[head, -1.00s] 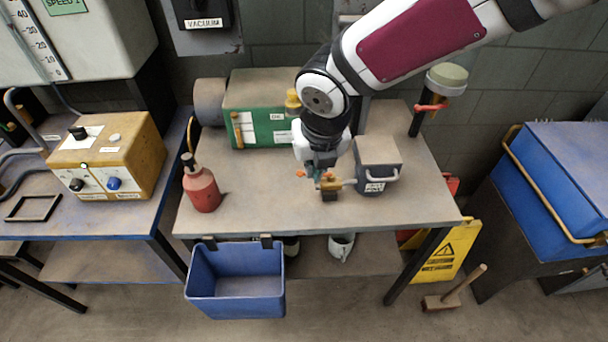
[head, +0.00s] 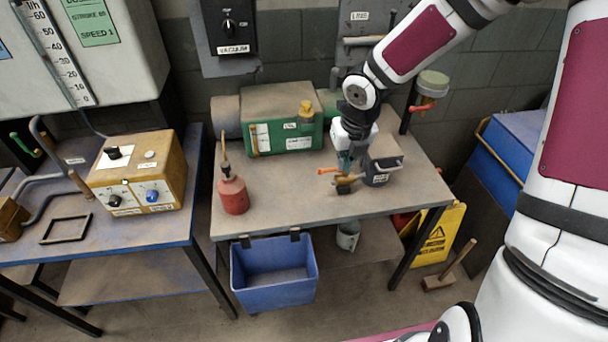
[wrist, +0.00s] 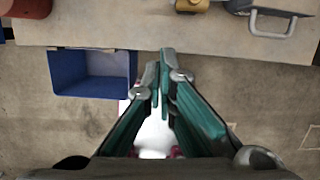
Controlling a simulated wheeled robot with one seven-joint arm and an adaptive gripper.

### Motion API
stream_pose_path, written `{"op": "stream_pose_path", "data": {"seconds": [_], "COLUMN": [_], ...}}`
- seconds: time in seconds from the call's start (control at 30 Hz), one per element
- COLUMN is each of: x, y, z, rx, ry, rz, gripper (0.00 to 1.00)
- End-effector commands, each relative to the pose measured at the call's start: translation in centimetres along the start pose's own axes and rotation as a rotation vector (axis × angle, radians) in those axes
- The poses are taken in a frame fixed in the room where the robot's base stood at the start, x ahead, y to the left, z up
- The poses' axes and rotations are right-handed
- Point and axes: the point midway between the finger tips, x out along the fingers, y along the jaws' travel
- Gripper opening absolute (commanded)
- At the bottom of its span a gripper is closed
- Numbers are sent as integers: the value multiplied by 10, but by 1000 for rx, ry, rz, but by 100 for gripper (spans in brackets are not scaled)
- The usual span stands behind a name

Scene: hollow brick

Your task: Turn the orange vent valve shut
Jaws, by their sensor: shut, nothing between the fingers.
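An orange lever (head: 327,171) sticks out to the left beside a small brass valve body (head: 347,180) near the front right of the middle bench. My gripper (head: 345,165) points down just behind and above it in the head view; whether they touch I cannot tell. In the wrist view my gripper (wrist: 163,62) has its fingers together with nothing between them. The brass body (wrist: 190,5) shows only at the top edge there, beyond the fingertips. A second orange-red lever (head: 421,107) sits on a pipe with a pale cap at the back right.
A dark grey box with a handle (head: 377,176) stands right of the brass body. A red oil can (head: 233,195) and a green machine (head: 280,130) are further left and back. A blue bin (head: 273,290) hangs at the bench front. The bench's front middle is clear.

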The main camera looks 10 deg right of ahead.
Motion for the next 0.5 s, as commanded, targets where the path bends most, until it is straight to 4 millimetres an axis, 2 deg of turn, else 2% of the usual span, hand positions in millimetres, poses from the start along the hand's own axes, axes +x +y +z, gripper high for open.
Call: {"op": "stream_pose_path", "data": {"seconds": [0.17,0.5], "x": [17,83], "y": [-1,0], "z": [0,0], "rx": [1,-3], "ry": [4,5], "rz": [-1,-1], "gripper": [0,0]}}
